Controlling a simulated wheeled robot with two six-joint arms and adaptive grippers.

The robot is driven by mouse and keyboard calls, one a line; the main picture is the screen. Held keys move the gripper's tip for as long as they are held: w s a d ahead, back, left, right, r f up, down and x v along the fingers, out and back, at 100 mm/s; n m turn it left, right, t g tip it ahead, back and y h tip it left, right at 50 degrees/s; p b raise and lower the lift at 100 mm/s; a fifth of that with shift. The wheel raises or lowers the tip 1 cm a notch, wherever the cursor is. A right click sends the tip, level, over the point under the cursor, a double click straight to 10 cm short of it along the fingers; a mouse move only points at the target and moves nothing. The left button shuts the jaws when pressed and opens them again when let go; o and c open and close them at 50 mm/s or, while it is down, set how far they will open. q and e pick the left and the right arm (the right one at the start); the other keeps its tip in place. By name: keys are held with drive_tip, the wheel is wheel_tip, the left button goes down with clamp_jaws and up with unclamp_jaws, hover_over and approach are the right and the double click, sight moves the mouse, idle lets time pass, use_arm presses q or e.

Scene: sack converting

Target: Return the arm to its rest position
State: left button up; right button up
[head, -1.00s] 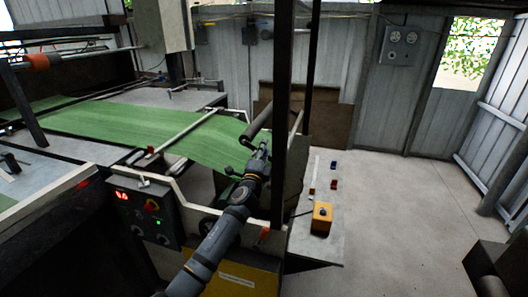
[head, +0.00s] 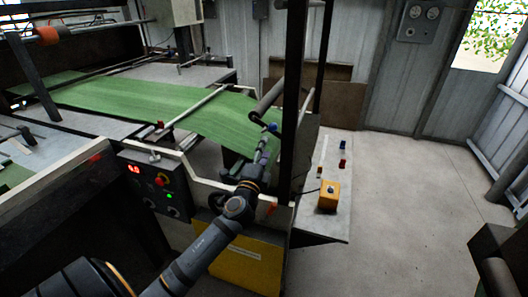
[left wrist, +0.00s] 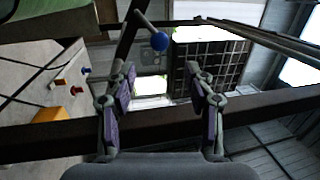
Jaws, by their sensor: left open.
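My left arm reaches up from the bottom in the head view. Its gripper (head: 264,152) is in front of the machine's right end, near the dark roller (head: 268,100) and the green sheet (head: 170,104). In the left wrist view the gripper (left wrist: 160,84) has its two purple-padded fingers apart with nothing between them. A blue ball knob (left wrist: 159,41) on a dark lever is beyond the fingers, apart from them. The knob also shows in the head view (head: 272,127), just above the fingertips. My right gripper is not in view.
A dark upright post (head: 293,110) stands just right of the gripper. A control panel (head: 150,183) is left of my arm. A grey side table (head: 332,218) carries a yellow box (head: 329,196). Bare floor (head: 410,190) lies to the right.

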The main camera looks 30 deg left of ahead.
use_arm(q)
drive_tip(key=shift+s+d, duration=0.1)
drive_tip(key=shift+s, duration=0.15)
drive_tip(key=shift+f, duration=0.1)
